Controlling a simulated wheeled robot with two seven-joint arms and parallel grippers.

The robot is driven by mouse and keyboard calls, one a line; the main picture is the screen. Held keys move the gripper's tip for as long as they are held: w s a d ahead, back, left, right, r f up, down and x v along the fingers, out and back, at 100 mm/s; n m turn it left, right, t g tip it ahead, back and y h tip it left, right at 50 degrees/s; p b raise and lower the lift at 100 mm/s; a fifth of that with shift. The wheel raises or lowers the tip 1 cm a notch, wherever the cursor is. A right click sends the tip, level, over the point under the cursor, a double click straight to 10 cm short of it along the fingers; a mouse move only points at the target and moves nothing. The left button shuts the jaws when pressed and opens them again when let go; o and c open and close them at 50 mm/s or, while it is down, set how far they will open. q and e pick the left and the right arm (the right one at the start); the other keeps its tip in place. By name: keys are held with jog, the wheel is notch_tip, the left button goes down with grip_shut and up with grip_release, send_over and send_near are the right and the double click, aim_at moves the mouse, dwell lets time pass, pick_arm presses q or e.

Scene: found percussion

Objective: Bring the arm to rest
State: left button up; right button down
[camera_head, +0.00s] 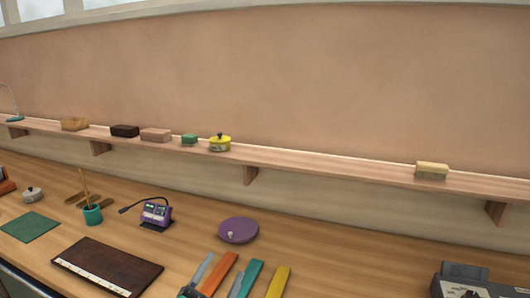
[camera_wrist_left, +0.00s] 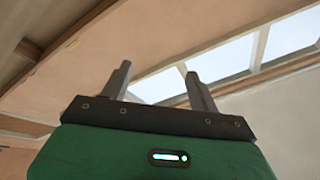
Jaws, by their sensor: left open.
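My left gripper (camera_head: 226,266) shows at the bottom edge of the head view. Its two grey fingers point up and stand apart, with nothing between them. Behind and between the fingers lie coloured bars, with an orange bar (camera_head: 218,275) nearest. In the left wrist view the open gripper (camera_wrist_left: 157,71) shows two empty grey fingers on a dark plate above a green body. The rest of my left arm is out of view, and my right gripper does not show.
A teal bar (camera_head: 250,275) and a yellow bar (camera_head: 278,282) lie right of the fingers. A purple disc (camera_head: 238,231) lies behind them. A brown board (camera_head: 107,267) is at left, a dark device (camera_head: 465,280) at right. A wall shelf (camera_head: 330,167) holds small blocks.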

pick_arm(q)
jog(key=s+a+f+n+g+y, duration=0.3)
jog(key=a+f+n+y, duration=0.15)
jog(key=f, duration=0.35)
jog(key=s+a+f+n+g+y, duration=0.3)
jog(key=a+f+n+g+y, duration=0.1)
jog(key=a+f, duration=0.25)
jog(key=s+a+f+n+g, duration=0.1)
jog(key=s+f+g, duration=0.45)
jog(key=s, duration=0.45)
jog(key=s+a+f+n+g, duration=0.15)
jog(key=s+f+g, duration=0.25)
jog(key=s+f, duration=0.5)
notch_tip(320, 180, down, 29)
jog(key=s+m+g, duration=0.1)
jog(key=s+g, duration=0.1)
jog(key=s+a+f, duration=0.1)
jog(key=s+f, duration=0.8)
jog(key=s+a+f, duration=0.2)
jog(key=s+f, duration=0.8)
jog(key=shift+s+a+f+g, duration=0.15)
jog(key=shift+s+a+g, duration=0.15)
jog(key=shift+g, duration=0.15)
